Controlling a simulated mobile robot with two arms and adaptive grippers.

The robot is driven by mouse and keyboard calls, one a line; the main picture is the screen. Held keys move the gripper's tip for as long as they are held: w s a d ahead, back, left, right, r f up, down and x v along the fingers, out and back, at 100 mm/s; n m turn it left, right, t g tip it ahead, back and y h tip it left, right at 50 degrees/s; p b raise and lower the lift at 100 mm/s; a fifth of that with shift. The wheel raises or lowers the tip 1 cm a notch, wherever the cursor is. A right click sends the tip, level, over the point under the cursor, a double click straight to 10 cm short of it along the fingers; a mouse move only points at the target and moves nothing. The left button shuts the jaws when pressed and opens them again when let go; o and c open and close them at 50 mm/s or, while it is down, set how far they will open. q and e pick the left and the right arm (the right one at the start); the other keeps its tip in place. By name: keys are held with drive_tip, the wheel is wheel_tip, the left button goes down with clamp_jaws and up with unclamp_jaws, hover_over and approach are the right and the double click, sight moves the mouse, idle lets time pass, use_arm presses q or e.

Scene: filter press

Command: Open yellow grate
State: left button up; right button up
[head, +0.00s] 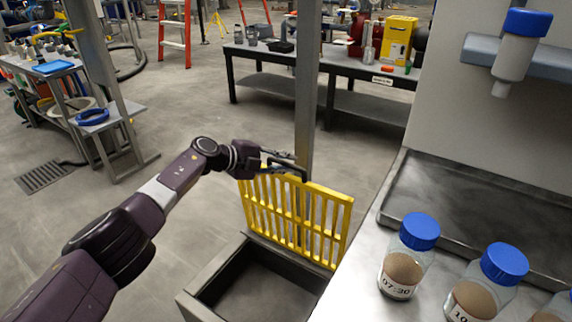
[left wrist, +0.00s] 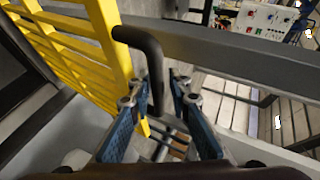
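The yellow grate (head: 333,193) stands raised, nearly upright, at the edge of a dark square pit (head: 262,290) in the head view. It also fills the left of the left wrist view (left wrist: 98,22). A black bent handle (left wrist: 152,50) is on the grate. My left gripper (head: 283,165) is at the grate's upper edge. In the left wrist view its blue-padded fingers (left wrist: 158,98) are apart, with the handle between them and gaps visible on both sides. My right gripper is not in view.
A metal bench (head: 350,300) at right holds several blue-capped sample jars (head: 405,262). A grey post (head: 306,90) rises just behind the grate. A dark worktable (head: 265,85) stands at the back. Open floor (head: 190,110) lies left of the grate.

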use_arm(q)
drive_tip(key=shift+o, duration=1)
drive_tip(key=shift+a, duration=0.15)
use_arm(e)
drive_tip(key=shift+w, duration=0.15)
use_arm(q)
drive_tip(key=shift+a, duration=0.1)
drive_tip(key=v, duration=1.1)
drive_tip(key=shift+s+a+r, duration=0.2)
drive_tip(key=shift+r, duration=0.05)
